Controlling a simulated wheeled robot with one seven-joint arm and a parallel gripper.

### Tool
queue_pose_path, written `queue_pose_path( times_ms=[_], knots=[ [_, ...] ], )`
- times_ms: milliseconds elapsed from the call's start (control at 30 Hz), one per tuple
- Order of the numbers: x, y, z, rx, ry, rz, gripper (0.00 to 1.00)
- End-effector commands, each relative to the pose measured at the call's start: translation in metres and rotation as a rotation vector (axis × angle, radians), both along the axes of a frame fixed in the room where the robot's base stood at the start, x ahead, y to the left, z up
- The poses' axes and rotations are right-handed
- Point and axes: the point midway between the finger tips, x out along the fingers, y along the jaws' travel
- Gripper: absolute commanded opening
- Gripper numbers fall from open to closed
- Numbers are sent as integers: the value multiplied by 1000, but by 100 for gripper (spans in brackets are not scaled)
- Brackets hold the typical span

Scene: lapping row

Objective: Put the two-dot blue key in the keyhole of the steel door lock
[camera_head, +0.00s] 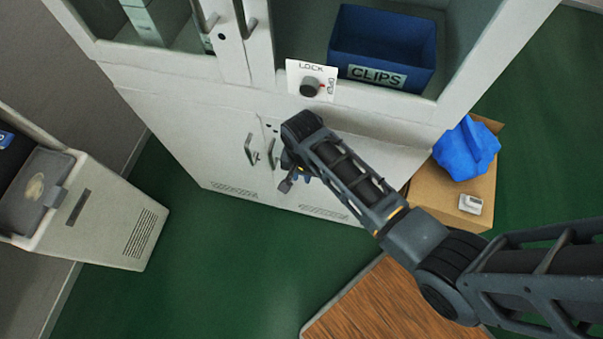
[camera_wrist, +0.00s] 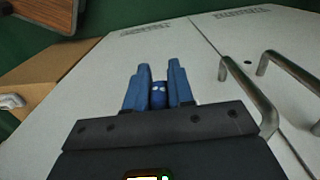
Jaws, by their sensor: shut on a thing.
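My gripper (camera_wrist: 158,72) is shut on a blue key (camera_wrist: 158,92), with two pale dots facing the wrist camera. The key sits between the blue fingers, and its far end is hidden. In the head view my gripper (camera_head: 294,174) is in front of the lower cabinet doors, close to the pair of bar handles. The steel doors (camera_head: 190,145) are closed. A small dark round spot (camera_wrist: 248,62) shows on the door face near the handles in the wrist view. I cannot tell whether it is the keyhole. The key appears apart from it.
Two bar handles (camera_wrist: 250,95) stand out from the doors beside my gripper. Above are a LOCK plate with a knob (camera_head: 310,87) and a blue CLIPS bin (camera_head: 383,45). A cardboard box (camera_head: 440,195) with a blue lump (camera_head: 466,148) stands right. A grey machine (camera_head: 90,215) stands left.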

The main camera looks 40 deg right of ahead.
Motion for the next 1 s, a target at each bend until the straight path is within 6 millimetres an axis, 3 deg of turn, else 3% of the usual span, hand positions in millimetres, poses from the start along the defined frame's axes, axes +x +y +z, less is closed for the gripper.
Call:
queue_pose_path(
  times_ms=[600, 633, 900, 1000],
  knots=[
    [8, -11, 0, 0, 0, 0, 0],
    [8, -11, 0, 0, 0, 0, 24],
    [8, -11, 0, 0, 0, 0, 50],
    [7, -11, 0, 0, 0, 1, 52]
  ],
)
